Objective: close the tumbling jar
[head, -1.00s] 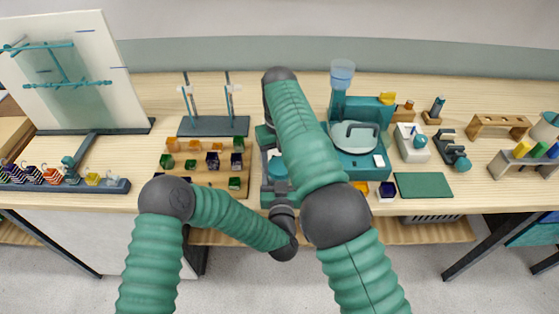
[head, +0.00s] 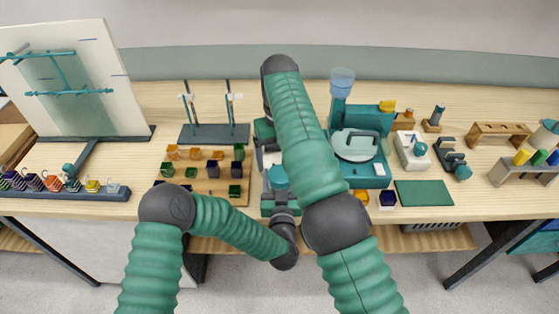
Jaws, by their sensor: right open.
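A teal and grey machine (head: 267,208) stands at the middle of the table, partly behind my right forearm. A round teal part (head: 278,178) on it looks like the jar or its lid; I cannot tell which. My right arm reaches up over the machine, and its wrist bends down at the far side. My right gripper (head: 268,122) is open near the machine's far end, mostly hidden by the forearm. My left arm comes in from the left and bends at the table's front edge. Its gripper (head: 284,208) is by the machine's near end; its fingers are not clear.
A board of small coloured cubes (head: 242,201) lies left of the machine, with a rod stand (head: 214,135) behind it. A teal wheel machine (head: 372,180) stands close on the right. A green mat (head: 424,192) lies farther right. A white panel (head: 75,85) stands far left.

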